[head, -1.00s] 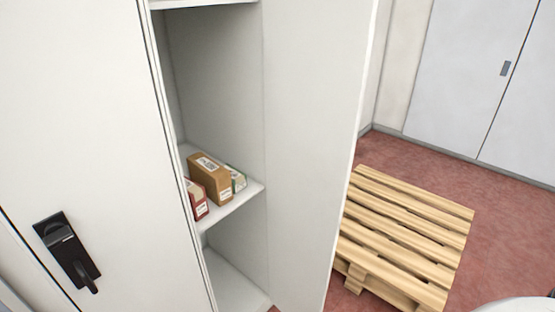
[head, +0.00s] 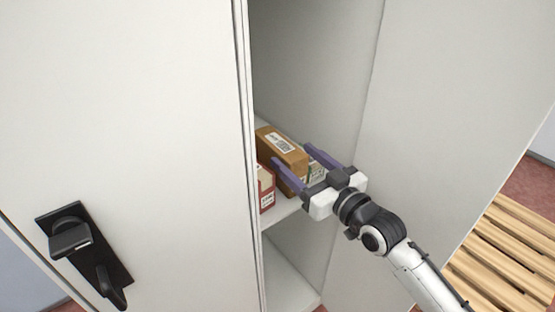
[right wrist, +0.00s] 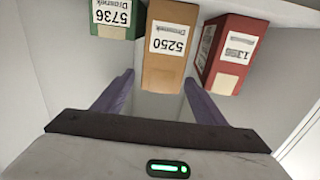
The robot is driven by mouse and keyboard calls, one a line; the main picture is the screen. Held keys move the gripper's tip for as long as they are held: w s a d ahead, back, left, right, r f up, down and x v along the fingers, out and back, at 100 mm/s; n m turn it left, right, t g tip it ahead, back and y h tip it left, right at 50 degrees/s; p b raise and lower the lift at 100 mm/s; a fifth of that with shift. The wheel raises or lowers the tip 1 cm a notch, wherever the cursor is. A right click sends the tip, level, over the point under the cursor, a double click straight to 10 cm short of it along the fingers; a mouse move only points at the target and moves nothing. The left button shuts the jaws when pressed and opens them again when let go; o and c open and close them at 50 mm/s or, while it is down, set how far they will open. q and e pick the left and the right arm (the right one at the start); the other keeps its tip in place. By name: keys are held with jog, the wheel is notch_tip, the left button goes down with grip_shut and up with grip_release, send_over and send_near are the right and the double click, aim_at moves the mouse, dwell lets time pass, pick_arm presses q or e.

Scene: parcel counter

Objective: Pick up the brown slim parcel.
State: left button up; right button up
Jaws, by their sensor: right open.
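The brown slim parcel (head: 284,146) stands on the locker's middle shelf between two other parcels. In the right wrist view the brown parcel (right wrist: 164,76) carries a white label reading 5250. My right gripper (head: 291,155) is open, with its purple fingers reaching into the compartment from the front right. In the right wrist view the fingers of the right gripper (right wrist: 158,78) lie one to each side of the brown parcel, with small gaps showing. How far they reach along its sides is hard to tell. My left gripper is not in view.
A red parcel (head: 266,188) and a green and white parcel (head: 317,171) stand close on either side of the brown one. The locker's side wall (head: 310,60) and open door (head: 440,100) flank the arm. A wooden pallet (head: 505,255) lies at right.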

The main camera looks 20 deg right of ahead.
aim_at(280, 142)
jog(key=x, duration=0.7)
jog(key=shift+w+a+f, duration=0.1)
jog(key=shift+w, duration=0.05)
jog(key=c, duration=1.3)
jog(key=shift+c, duration=0.5)
